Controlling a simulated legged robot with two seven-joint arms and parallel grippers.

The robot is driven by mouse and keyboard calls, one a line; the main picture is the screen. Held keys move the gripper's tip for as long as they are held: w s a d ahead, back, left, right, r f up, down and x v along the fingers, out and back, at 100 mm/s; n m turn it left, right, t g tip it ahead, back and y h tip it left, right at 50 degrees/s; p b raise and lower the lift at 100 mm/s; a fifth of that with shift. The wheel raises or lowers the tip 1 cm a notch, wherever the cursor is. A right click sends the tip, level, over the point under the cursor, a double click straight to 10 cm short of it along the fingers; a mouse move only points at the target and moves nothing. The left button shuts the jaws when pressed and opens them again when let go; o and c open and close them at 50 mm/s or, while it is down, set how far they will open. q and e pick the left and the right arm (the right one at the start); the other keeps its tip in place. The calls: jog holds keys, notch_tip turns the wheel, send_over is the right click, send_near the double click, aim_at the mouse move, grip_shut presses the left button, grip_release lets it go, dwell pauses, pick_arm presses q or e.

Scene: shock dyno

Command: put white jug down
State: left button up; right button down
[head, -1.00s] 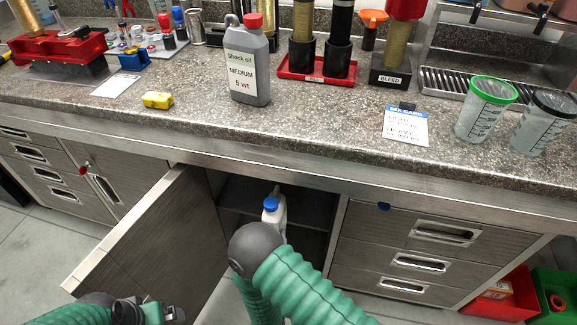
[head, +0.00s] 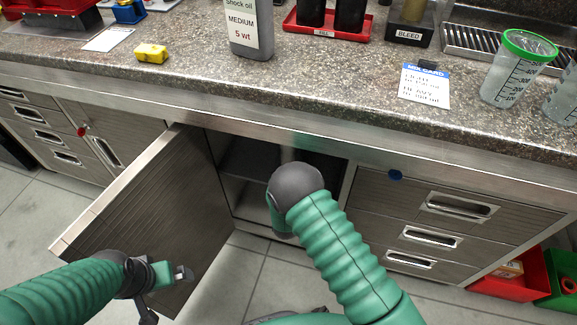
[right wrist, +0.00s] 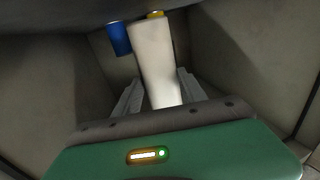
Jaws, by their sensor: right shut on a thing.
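The white jug (right wrist: 154,62) stands out between the two grey fingers of my right gripper (right wrist: 160,76) in the right wrist view, and the gripper is shut on it. A blue cap-like cylinder (right wrist: 119,38) shows beside the jug's upper left. In the head view my right arm reaches into the open cabinet (head: 245,190) and hides the gripper and nearly all of the jug. I cannot tell whether the jug touches a cabinet surface. My left gripper (head: 170,274) is empty in front of the open door; its jaw opening is unclear.
The cabinet door (head: 150,215) stands open on the left. Drawers (head: 430,235) flank the opening on the right. The worktop (head: 300,95) above holds a grey shock oil bottle (head: 248,30), a yellow block (head: 151,53) and a green-rimmed cup (head: 515,70). A small yellow thing (right wrist: 155,14) shows behind the jug.

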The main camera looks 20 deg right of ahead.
aim_at(287, 160)
jog(key=f, duration=0.2)
jog(key=f+b, duration=0.1)
jog(key=shift+a+f, duration=0.3)
jog(key=shift+s+r, duration=0.1)
jog(key=shift+r, duration=0.1)
pick_arm(q)
jog(key=shift+a+f, duration=0.2)
jog(key=shift+f, duration=0.85)
pick_arm(e)
jog(key=shift+f, duration=0.1)
jog(key=c, duration=1)
grip_release()
jog(key=shift+d+f, duration=0.1)
jog(key=o, duration=0.4)
jog(key=shift+c, duration=0.2)
